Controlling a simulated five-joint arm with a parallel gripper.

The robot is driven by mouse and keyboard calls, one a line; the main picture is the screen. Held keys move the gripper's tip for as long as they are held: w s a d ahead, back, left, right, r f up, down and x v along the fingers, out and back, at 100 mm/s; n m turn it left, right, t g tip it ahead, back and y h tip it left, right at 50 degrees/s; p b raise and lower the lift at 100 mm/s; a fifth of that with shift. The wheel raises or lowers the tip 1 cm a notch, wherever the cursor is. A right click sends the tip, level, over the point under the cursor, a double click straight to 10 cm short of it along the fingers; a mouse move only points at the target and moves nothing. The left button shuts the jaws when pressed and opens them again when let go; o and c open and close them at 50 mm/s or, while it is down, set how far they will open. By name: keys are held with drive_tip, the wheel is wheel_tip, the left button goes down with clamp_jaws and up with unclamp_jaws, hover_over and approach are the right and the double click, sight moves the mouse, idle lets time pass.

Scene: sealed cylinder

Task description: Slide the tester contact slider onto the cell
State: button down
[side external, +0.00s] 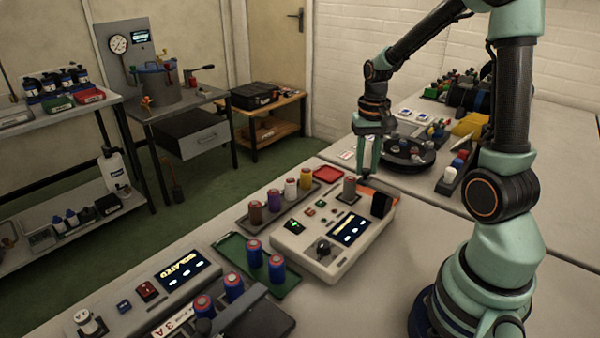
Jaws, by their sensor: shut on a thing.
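The tester (300,246) is a pale box with a lit screen, a dark knob and small buttons. A grey-brown cell (349,189) stands upright at its back. A black block (381,205), which looks like the contact slider, is at the tester's right end, with a visible gap between it and the cell. My gripper (367,174) points down at the tester's back edge, just behind and right of the cell. It is shut on what seems to be part of the slider; its fingertips are small and the gripped part is hard to see.
A tray of coloured cells (290,190) stands left of the tester, and a green tray (232,247) with blue cells is nearer. A red tray (328,173) lies behind. A round dark carousel (408,160) stands behind the gripper. The table right of the tester is clear.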

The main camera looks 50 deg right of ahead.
drive_tip(key=shift+w+r, duration=0.1)
drive_tip(key=shift+w, duration=2.2)
drive_tip(key=c, duration=0.7)
unclamp_jaws()
drive_tip(key=shift+o, duration=0.2)
drive_tip(key=shift+s, duration=0.1)
wheel_tip(320, 180, up, 12)
